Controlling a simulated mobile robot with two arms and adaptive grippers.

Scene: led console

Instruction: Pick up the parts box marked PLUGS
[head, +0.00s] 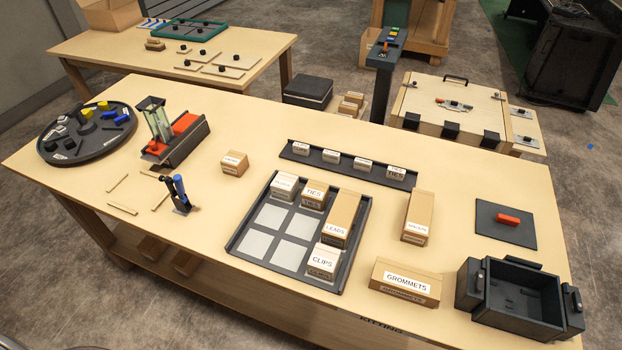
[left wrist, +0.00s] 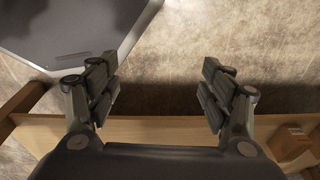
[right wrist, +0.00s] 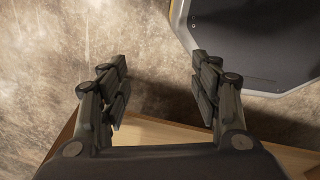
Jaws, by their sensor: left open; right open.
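No label in the head view reads clearly as PLUGS. A small box (head: 234,163) left of the dark tray and a white-topped box (head: 284,186) in the tray's back left carry labels too small to read surely. The tray (head: 232,243) also holds boxes marked TIES (head: 315,195), LEADS (head: 341,218) and CLIPS (head: 322,261). A GROMMETS box (head: 405,282) lies outside it. My left gripper (left wrist: 160,80) and right gripper (right wrist: 160,82) are open and empty in their wrist views, with floor beyond them. Neither shows in the head view.
A tall box (head: 418,217) with an unclear label stands right of the tray. A dark rack (head: 345,166) with small labelled items lies behind it. A black open bin (head: 517,300) is at the right front. A round dark tray (head: 85,148) stands at the far left.

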